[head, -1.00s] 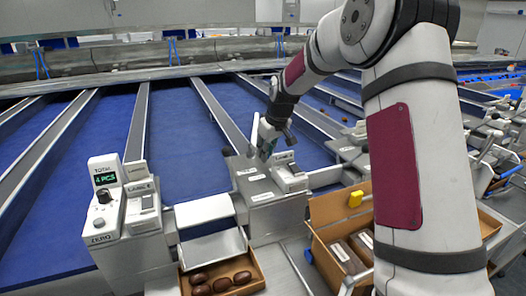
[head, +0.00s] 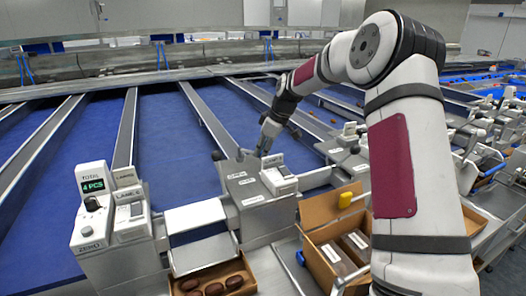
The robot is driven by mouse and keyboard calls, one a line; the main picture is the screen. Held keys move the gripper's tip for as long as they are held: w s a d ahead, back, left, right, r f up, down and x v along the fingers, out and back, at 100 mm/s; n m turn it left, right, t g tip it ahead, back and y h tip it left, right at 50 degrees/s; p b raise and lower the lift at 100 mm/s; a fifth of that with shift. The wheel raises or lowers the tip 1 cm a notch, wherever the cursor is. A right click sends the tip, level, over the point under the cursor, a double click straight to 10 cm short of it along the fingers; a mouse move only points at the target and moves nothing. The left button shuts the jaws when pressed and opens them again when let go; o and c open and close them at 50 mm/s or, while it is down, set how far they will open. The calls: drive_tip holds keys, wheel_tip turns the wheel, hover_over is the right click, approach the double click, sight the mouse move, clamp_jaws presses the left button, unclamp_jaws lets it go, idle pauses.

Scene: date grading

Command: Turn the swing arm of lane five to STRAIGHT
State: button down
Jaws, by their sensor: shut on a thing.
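The metal housing (head: 242,188) of a lane unit stands at the middle, with a small lane display box (head: 279,181) on its right. My gripper (head: 262,151) is low over the back edge of this housing. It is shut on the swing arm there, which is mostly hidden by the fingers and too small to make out. A dark round knob (head: 217,155) shows at the back left of the housing. The lane number on this unit cannot be read, and the swing arm's direction cannot be told.
A total counter reading 4 PCS (head: 92,200) stands at left. An open carton of dates (head: 250,266) sits at the front. Blue lanes with grey dividers (head: 205,115) run behind.

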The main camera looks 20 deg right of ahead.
drive_tip(key=shift+d, duration=0.1)
drive_tip(key=c, duration=1.5)
unclamp_jaws()
drive_tip(key=shift+o, duration=0.2)
drive_tip(key=v, duration=1.2)
